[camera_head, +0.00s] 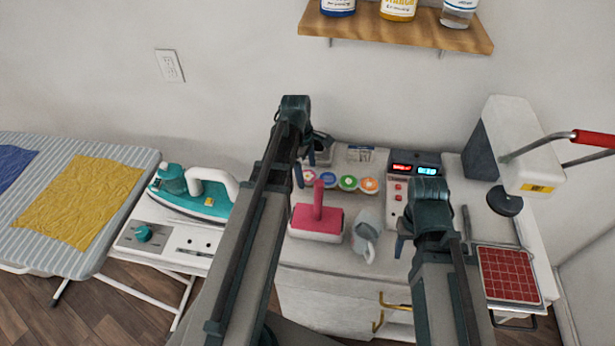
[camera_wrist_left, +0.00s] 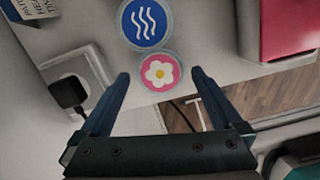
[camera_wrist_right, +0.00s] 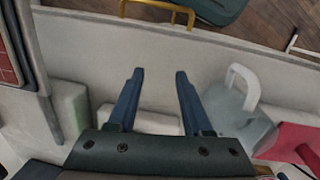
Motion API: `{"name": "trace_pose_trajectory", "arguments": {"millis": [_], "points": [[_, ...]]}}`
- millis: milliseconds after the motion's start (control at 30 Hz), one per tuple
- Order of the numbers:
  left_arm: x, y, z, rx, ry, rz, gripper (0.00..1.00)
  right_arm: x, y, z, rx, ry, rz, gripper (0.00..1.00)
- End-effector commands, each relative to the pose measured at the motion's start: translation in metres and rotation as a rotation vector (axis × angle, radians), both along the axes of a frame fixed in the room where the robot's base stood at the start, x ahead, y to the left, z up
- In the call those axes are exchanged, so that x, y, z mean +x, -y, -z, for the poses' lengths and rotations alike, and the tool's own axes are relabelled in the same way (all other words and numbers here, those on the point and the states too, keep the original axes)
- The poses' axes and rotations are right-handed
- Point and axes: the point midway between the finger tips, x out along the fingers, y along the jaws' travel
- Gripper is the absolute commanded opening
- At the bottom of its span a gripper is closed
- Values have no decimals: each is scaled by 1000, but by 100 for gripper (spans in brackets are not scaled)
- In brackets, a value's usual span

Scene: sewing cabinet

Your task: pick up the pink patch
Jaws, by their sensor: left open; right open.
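The pink patch (camera_wrist_left: 158,72) is a round pink disc with a white flower and yellow centre. In the left wrist view it lies between and just beyond the open fingertips of my left gripper (camera_wrist_left: 160,74), apart from both. In the head view the patch (camera_head: 310,176) is largely hidden by my left gripper (camera_head: 306,163). A blue patch with white wavy lines (camera_wrist_left: 146,22) lies beside it; green and orange patches (camera_head: 348,183) continue the row. My right gripper (camera_wrist_right: 159,74) is open and empty, near the front of the cabinet.
A pink-red handled block (camera_head: 316,222) and a grey jug (camera_head: 366,236) stand in front of the patches. A display box (camera_head: 410,170) stands to the right. A socket plate with a black plug (camera_wrist_left: 72,90) is beside the left gripper. The ironing board (camera_head: 110,160) is far left.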

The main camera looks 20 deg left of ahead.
Motion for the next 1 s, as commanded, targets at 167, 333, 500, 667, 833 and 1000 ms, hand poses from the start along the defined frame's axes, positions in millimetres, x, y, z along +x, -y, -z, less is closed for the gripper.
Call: {"name": "trace_pose_trajectory", "arguments": {"millis": [167,333,500,667,833,1000], "points": [[0,0,3,0,0,0,100,0,0,3,0,0,0,50],[0,0,4,0,0,0,100,0,0,4,0,0,0,50],[0,0,4,0,0,0,100,0,0,4,0,0,0,50],[0,0,4,0,0,0,77,0,0,4,0,0,0,50],[0,0,4,0,0,0,46,0,0,4,0,0,0,50],[0,0,4,0,0,0,15,0,0,4,0,0,0,50]]}}
